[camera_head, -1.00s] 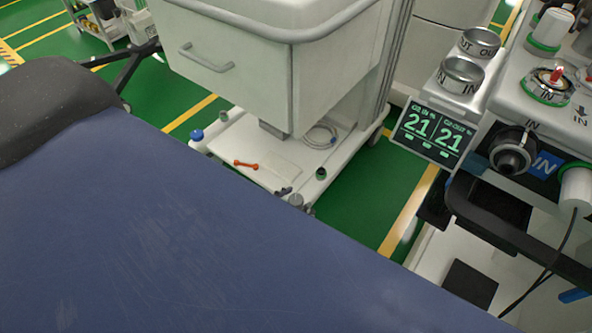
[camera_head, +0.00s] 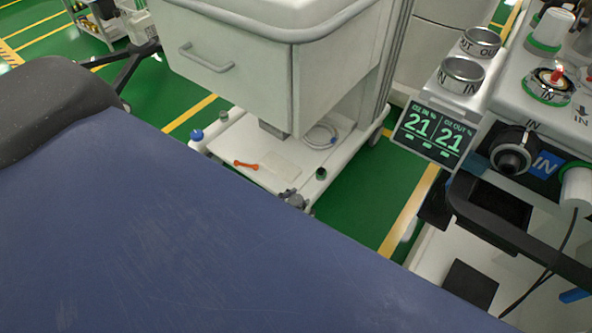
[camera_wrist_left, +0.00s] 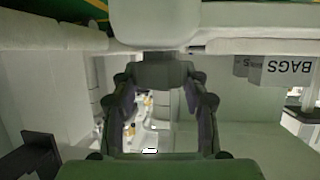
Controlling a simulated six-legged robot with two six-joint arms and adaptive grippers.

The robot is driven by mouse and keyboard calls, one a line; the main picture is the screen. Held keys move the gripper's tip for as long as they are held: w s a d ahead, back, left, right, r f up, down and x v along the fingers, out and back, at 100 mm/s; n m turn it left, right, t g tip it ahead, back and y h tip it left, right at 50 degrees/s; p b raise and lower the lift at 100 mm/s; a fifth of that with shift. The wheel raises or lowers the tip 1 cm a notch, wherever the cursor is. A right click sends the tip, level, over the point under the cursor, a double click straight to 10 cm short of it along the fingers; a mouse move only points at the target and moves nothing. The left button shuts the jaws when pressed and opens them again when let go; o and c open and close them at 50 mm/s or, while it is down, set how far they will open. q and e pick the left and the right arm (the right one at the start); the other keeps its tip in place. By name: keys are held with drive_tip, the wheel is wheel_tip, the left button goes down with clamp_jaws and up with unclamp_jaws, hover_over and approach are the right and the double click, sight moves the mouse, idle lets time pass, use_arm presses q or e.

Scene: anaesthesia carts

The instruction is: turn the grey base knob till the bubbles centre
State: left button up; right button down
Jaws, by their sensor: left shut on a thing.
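A white cart (camera_head: 235,90) stands on a low base (camera_head: 228,165) in the head view. The grey base knob, at the base's near corner, is mostly hidden there by my left gripper (camera_head: 292,198), which shows small and dark beyond the blue surface's edge. In the left wrist view, the two dark fingers of the left gripper (camera_wrist_left: 163,78) stand either side of a grey block, which looks like the grey knob (camera_wrist_left: 165,70). They appear shut on it. No bubbles can be made out. My right gripper is not in view.
A blue padded surface (camera_head: 180,240) fills the foreground. A red-orange tool (camera_head: 246,165), a coiled cable (camera_head: 320,135), a blue knob (camera_head: 196,135) and a dark green knob (camera_head: 321,174) are on the base. A machine with a 21/21 display (camera_head: 433,135) stands at right.

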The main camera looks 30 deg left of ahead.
use_arm(q)
drive_tip(key=shift+d, duration=0.1)
drive_tip(key=shift+n+y, duration=0.5)
drive_tip(key=shift+y, duration=0.1)
drive_tip(key=shift+n+y, duration=1.7)
drive_tip(key=shift+y, duration=0.3)
drive_tip(key=o, duration=1.2)
drive_tip(key=shift+c, duration=0.2)
drive_tip(key=shift+r, duration=0.15)
drive_tip(key=shift+r, duration=4.85)
